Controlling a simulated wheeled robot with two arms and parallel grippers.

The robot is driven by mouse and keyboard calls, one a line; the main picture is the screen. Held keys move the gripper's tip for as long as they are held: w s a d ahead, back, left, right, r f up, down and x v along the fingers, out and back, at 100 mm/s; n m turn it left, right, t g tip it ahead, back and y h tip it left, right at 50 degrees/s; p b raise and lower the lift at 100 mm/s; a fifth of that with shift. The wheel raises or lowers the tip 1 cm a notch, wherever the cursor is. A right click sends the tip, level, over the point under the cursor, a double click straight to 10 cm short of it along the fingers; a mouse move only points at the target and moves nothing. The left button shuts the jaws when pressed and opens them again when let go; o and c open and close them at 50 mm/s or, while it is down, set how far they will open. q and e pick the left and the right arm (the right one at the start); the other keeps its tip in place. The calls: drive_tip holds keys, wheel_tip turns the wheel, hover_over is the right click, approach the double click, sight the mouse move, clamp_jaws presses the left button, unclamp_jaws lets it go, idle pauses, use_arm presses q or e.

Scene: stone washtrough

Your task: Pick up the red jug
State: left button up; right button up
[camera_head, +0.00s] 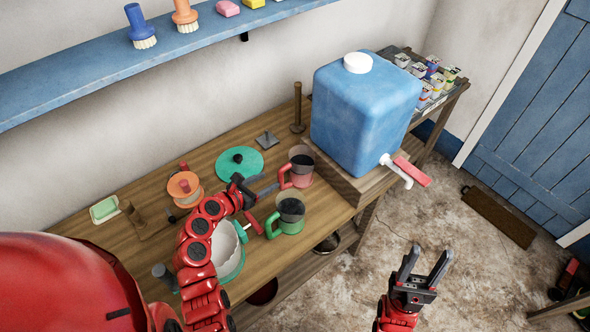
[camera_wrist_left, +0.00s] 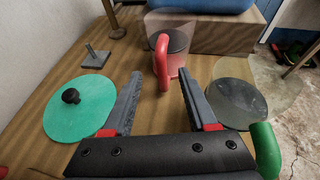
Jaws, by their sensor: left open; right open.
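The red jug (camera_head: 301,164), clear-walled with a red handle and a dark inside, stands on the wooden table beside the blue water tank. In the left wrist view the red jug (camera_wrist_left: 180,58) is straight ahead, its handle facing me. My left gripper (camera_head: 258,188) is open just short of the handle; in its wrist view the fingertips (camera_wrist_left: 160,78) lie to either side of the handle's line, with nothing between them. My right gripper (camera_head: 427,262) is open and empty, out over the floor right of the table.
A green-handled jug (camera_head: 290,213) stands close to the right of my left gripper. A green lid (camera_head: 240,162) with a dark knob lies to its left. The blue tank (camera_head: 365,110) with a red-handled tap (camera_head: 411,171) is behind the jug. A blue shelf (camera_head: 90,75) runs along the wall.

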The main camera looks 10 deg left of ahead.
sight(279, 176)
use_arm(q)
drive_tip(key=p+x, duration=0.1)
drive_tip(key=x, duration=0.2)
drive_tip(key=shift+w+d, duration=0.1)
drive_tip(key=shift+d, duration=0.05)
drive_tip(key=shift+f+p+x, duration=0.15)
drive_tip(key=shift+p+x, duration=0.05)
drive_tip(key=shift+x, duration=0.9)
drive_tip(key=shift+f+p+x, duration=0.15)
drive_tip(key=shift+p+x, duration=0.05)
drive_tip(key=shift+x, duration=0.9)
clamp_jaws()
